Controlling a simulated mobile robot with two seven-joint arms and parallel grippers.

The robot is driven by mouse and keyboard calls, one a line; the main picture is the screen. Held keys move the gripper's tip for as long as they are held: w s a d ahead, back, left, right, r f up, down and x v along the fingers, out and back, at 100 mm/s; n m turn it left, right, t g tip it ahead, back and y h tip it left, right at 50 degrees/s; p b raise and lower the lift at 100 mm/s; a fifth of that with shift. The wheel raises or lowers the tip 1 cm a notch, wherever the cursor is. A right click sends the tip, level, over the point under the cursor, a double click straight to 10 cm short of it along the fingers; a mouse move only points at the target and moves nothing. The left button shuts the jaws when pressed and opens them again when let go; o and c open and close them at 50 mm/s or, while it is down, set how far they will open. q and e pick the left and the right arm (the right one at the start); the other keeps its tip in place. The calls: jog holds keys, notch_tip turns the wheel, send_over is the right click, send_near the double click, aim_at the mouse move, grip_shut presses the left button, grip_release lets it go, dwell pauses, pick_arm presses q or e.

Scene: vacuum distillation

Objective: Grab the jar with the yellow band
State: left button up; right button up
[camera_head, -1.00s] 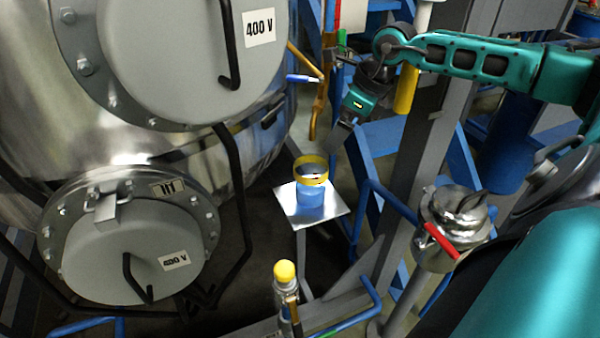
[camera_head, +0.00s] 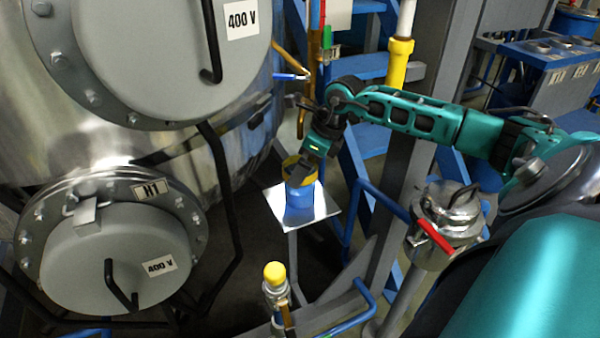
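The jar with the yellow band (camera_head: 292,193) stands upright on a small square metal plate (camera_head: 322,207) in the middle of the view. Its lower part looks blue, and the yellow band is near its top. My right gripper (camera_head: 301,172) comes in from the upper right and points down at the jar's top. It covers the right part of the band. I cannot tell whether the fingers touch the jar, or whether they are open or shut. My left gripper is not in view.
A large steel vessel with grey round covers (camera_head: 110,255) fills the left. A yellow-capped fitting (camera_head: 275,272) stands in front of the plate. A steel pot with a red handle (camera_head: 445,225) is to the right. Blue frames and a brown pipe (camera_head: 314,50) stand behind.

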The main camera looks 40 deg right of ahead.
jog(key=c, duration=1.7)
jog(key=shift+r, duration=0.1)
grip_shut()
jog(key=shift+r, duration=0.1)
